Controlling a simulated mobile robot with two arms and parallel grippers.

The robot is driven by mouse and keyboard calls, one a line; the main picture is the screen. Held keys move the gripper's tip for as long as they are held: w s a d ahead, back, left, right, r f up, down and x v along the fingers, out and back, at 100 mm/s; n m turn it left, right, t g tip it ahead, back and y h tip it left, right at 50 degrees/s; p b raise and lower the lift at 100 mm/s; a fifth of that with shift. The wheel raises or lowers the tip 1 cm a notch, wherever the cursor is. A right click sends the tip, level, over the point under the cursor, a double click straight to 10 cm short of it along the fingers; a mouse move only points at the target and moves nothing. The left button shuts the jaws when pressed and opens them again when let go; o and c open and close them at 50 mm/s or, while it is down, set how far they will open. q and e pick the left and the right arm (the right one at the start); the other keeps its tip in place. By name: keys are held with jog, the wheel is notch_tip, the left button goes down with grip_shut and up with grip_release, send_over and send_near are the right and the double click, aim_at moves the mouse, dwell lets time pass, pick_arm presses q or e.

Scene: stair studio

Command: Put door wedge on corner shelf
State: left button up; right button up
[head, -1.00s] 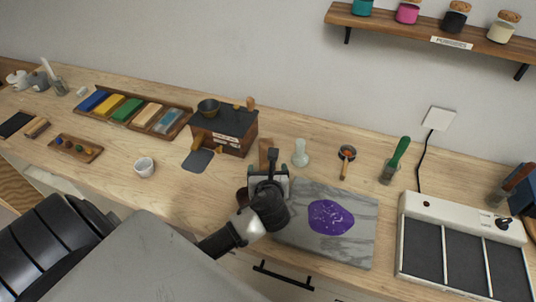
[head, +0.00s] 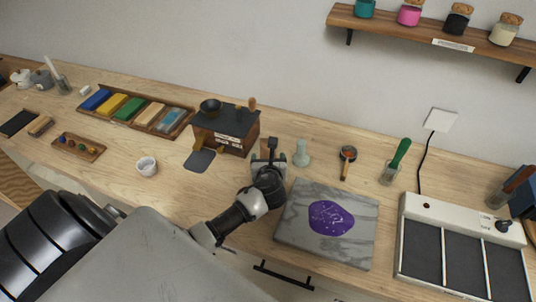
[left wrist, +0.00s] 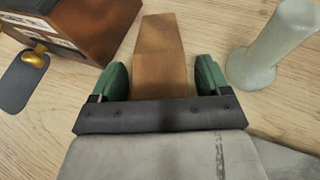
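The door wedge (left wrist: 160,62) is a brown wooden block on the worktop, seen in the left wrist view. My left gripper (left wrist: 161,78) is open, with a green-padded finger on each side of the wedge's near part. A narrow gap shows between each finger and the wedge. In the head view my left gripper (head: 268,158) largely hides the wedge, between the wooden box and the glass vase. My right gripper is not in view. No shelf is clearly a corner shelf; a wooden wall shelf (head: 400,27) with several jars is at upper right.
The frosted vase (left wrist: 262,50) stands close to the right of my left gripper. The wooden box (head: 225,128) is close on the left. A grey slab (head: 365,242) with a purple patch lies in front. Clear worktop (head: 200,180) lies around the white cup (head: 147,166).

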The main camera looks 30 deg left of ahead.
pick_arm(q)
jog(key=c, duration=1)
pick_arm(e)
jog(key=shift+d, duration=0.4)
pick_arm(q)
jog(key=shift+r, duration=0.1)
jog(key=shift+r, duration=0.5)
notch_tip(320, 180, up, 27)
jog(key=s+d+f+m+t+h+b, duration=0.2)
jog(key=s+d+f+m+h, duration=0.5)
jog(key=s+d+f, duration=0.7)
notch_tip(320, 180, down, 2)
jog(key=shift+s+f+t+h, duration=0.1)
jog(key=shift+s+t+h, duration=0.3)
jog(key=shift+s, duration=0.5)
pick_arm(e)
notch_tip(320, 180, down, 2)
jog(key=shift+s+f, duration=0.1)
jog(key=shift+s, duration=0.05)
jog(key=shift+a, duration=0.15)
